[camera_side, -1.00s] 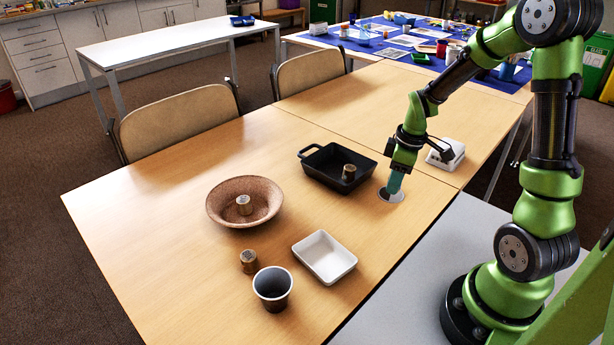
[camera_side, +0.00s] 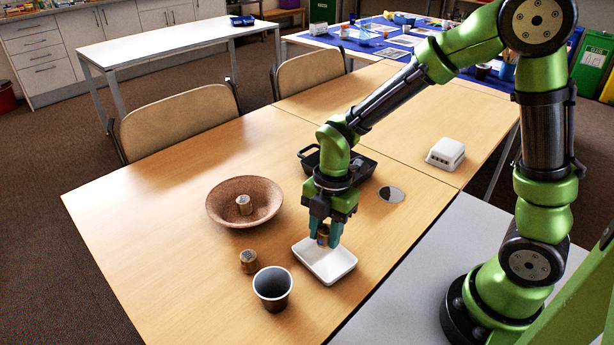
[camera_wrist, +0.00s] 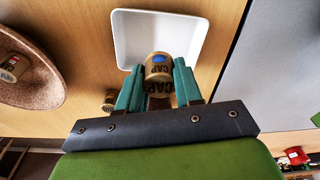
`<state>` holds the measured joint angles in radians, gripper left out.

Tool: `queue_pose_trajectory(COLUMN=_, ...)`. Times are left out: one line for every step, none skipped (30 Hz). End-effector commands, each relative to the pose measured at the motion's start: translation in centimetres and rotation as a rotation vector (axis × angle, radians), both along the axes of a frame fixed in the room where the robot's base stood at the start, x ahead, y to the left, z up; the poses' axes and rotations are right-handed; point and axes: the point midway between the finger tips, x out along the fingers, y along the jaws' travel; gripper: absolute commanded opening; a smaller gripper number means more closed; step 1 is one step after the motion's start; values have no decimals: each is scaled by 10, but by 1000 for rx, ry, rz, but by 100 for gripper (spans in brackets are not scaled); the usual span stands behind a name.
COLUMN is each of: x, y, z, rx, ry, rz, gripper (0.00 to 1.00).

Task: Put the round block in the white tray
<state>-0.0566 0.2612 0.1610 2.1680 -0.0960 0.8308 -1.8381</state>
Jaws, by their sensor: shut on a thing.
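My gripper (camera_side: 323,237) is shut on a tan round block (camera_wrist: 158,70) with dark "CAP" lettering and a blue dot on its end. In the side view the held block (camera_side: 322,239) is mostly hidden between the teal fingers. The white tray (camera_side: 335,269) is a shallow rectangle on the table. My gripper holds the block over the tray's far part, seemingly above its floor. In the wrist view the tray (camera_wrist: 125,40) looks empty where it shows, behind the block.
A cork bowl (camera_side: 222,205) holds a small round block (camera_side: 244,204). Another round block (camera_side: 248,261) stands beside a dark cup (camera_side: 272,287), left of the tray. A black pan (camera_side: 366,170) is partly hidden behind my arm. A white box (camera_side: 445,153) stands at the right.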

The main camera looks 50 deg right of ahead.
Motion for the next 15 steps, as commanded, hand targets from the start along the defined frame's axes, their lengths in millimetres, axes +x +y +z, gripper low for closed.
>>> queue_pose_trajectory(x=0, y=0, z=-7, rx=-1, ry=3, rz=0, gripper=6)
queue_pose_trajectory(x=0, y=0, z=-10, rx=0, ry=3, rz=-1, gripper=6)
queue_pose_trajectory(x=0, y=0, z=-13, rx=1, ry=2, rz=-2, gripper=6)
queue_pose_trajectory(x=0, y=0, z=-16, rx=1, ry=1, rz=-2, gripper=6)
queue_pose_trajectory(x=0, y=0, z=-20, rx=0, ry=3, rz=-2, gripper=6)
queue_pose_trajectory(x=-1, y=0, z=-26, rx=-1, ry=4, rz=-2, gripper=6)
queue_pose_trajectory(x=-1, y=0, z=-31, rx=-1, ry=5, rz=-2, gripper=6)
queue_pose_trajectory(x=-1, y=0, z=-36, rx=0, ry=5, rz=-2, gripper=6)
queue_pose_trajectory(x=-1, y=0, z=-41, rx=0, ry=5, rz=-3, gripper=6)
queue_pose_trajectory(x=-1, y=0, z=-45, rx=0, ry=5, rz=-3, gripper=6)
queue_pose_trajectory(x=0, y=0, z=-48, rx=-1, ry=3, rz=-4, gripper=6)
queue_pose_trajectory(x=0, y=0, z=-51, rx=0, ry=1, rz=-4, gripper=6)
queue_pose_trajectory(x=0, y=0, z=-52, rx=0, ry=0, rz=-4, gripper=6)
queue_pose_trajectory(x=0, y=0, z=-53, rx=0, ry=-1, rz=-4, gripper=6)
queue_pose_trajectory(x=0, y=0, z=-53, rx=0, ry=-1, rz=-4, gripper=6)
